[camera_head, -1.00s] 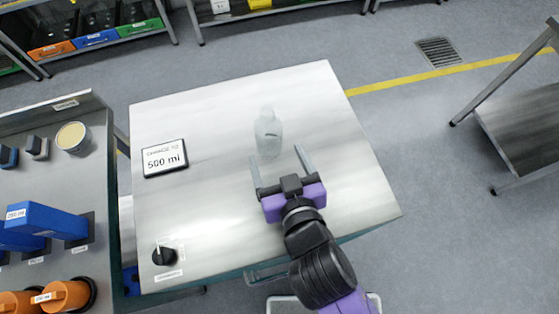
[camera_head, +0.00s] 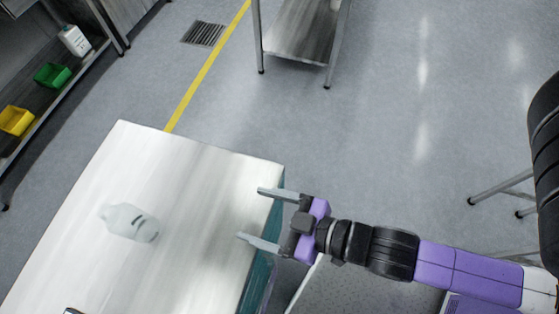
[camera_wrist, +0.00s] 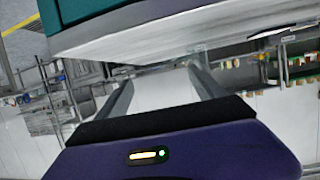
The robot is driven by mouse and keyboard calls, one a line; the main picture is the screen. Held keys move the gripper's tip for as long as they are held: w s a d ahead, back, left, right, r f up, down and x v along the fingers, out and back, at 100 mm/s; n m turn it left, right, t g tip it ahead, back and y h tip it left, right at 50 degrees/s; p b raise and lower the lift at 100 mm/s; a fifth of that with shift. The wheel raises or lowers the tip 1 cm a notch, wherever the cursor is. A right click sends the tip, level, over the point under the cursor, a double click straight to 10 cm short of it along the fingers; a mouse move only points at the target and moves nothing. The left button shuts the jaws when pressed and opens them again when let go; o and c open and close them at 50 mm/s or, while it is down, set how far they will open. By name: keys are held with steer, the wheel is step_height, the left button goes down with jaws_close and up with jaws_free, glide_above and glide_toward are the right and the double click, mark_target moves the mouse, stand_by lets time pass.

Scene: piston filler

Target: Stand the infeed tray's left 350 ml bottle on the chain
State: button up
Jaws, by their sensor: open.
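A clear, empty-looking bottle (camera_head: 130,222) with a small dark mark is on the bare steel tabletop (camera_head: 190,175) in the head view. I cannot tell its size, or surely whether it stands or lies. My gripper (camera_head: 250,215) is open and empty at the table's right edge, fingers pointing left towards the bottle, with a wide gap between them. In the wrist view my two fingers (camera_wrist: 163,88) show apart with nothing between them, and the bottle is not seen. I cannot make out the infeed tray or the chain.
A steel stand with a lower shelf (camera_head: 300,35) is at the top. A shelf at the upper left holds a yellow bin (camera_head: 15,120), a green bin (camera_head: 52,76) and a white jug (camera_head: 75,41). Open floor lies right of the table.

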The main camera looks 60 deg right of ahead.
steer(key=shift+o, duration=0.4)
steer(key=s+d+r+m+h, duration=0.1)
steer(key=s+d+r, duration=0.1)
steer(key=s+d, duration=0.1)
steer(key=s+d+r+m+t+h, duration=0.1)
steer(key=s+d+r+h, duration=0.1)
steer(key=s, duration=0.4)
steer(key=shift+s+d+r, duration=0.2)
steer(key=shift+d+r, duration=0.55)
steer(key=shift+a, duration=0.1)
